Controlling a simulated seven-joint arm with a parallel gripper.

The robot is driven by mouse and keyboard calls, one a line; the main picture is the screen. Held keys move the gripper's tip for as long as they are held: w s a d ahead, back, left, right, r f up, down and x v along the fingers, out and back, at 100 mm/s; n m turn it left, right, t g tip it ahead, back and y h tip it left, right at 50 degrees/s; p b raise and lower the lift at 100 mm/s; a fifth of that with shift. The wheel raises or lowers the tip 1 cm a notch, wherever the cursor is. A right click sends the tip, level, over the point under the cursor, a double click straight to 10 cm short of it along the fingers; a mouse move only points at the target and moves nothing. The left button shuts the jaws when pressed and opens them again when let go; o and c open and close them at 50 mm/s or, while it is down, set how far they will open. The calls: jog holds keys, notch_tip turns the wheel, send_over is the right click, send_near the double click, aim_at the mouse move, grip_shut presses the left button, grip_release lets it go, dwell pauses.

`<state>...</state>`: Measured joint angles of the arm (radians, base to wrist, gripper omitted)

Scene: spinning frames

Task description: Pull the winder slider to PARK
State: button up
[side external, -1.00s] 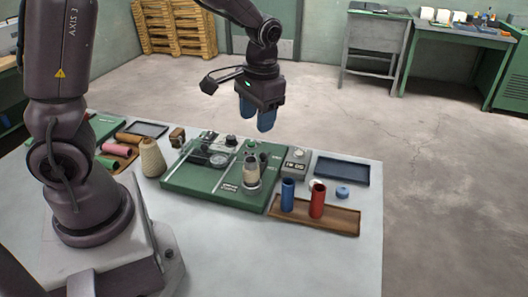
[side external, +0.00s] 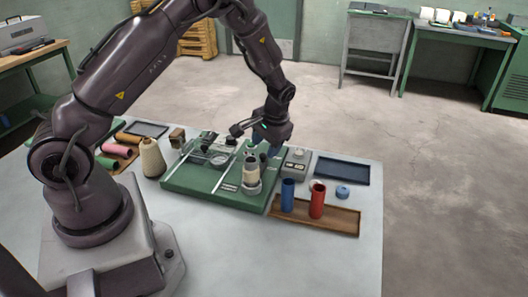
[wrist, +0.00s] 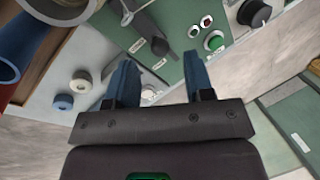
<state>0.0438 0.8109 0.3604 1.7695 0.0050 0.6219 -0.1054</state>
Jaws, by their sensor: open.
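The green winder panel (side external: 205,189) lies on the table, and its green face also fills the upper middle of the wrist view (wrist: 178,72). In the wrist view a dark slider-like handle (wrist: 158,44) stands on the panel, beside two small white labels (wrist: 147,54) too blurred to read. My gripper (side external: 265,149) is low over the panel's back right part. Its blue fingers are apart and empty in the wrist view (wrist: 162,78), with the handle beyond and between their tips. I cannot tell whether they touch anything. In the side view the gripper hides the handle.
A cream bobbin (side external: 251,171) stands upright on the panel, close in front of my gripper. A grey box (side external: 296,160) is right of it. A wooden tray (side external: 339,219) holds a blue tube (side external: 288,194) and a red tube (side external: 317,200). A green button (wrist: 214,41) is near the fingers.

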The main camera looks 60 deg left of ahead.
aim_at(263, 154)
jog(key=shift+x, duration=1.6)
grip_shut()
jog(key=shift+w+a, duration=1.95)
jog(key=shift+w, duration=0.05)
grip_release()
jog(key=s+v, duration=0.1)
jog(key=v, duration=1.2)
jog(key=shift+w, duration=0.4)
